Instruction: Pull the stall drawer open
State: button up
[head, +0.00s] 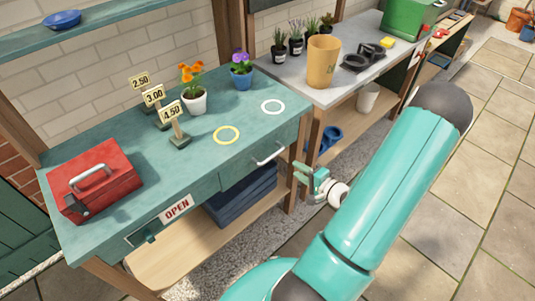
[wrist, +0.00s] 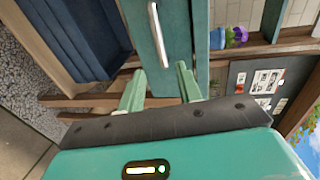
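The stall drawer (head: 240,173) is a teal front under the right part of the stall top, and it looks shut. Its pale bar handle (head: 267,154) runs along the front. In the wrist view the handle (wrist: 158,35) stands upright before the teal drawer front (wrist: 179,35). My gripper (head: 303,173) is to the right of the handle in the head view. In the wrist view my gripper (wrist: 159,75) is open, with its fingers apart. The near end of the handle appears in line with the gap between them. I cannot tell whether the fingers touch it.
The teal stall top (head: 95,235) carries a red toolbox (head: 95,180), price signs, two potted flowers and two rings (head: 227,135). Dark blue crates (head: 240,195) lie on the shelf below the drawer. A grey bench (head: 285,70) stands to the right. Paved floor is open at right.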

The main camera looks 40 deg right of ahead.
aim_at(275, 156)
jog(key=x, duration=1.3)
jog(key=shift+w+d, duration=0.15)
jog(key=shift+w, duration=0.05)
grip_shut()
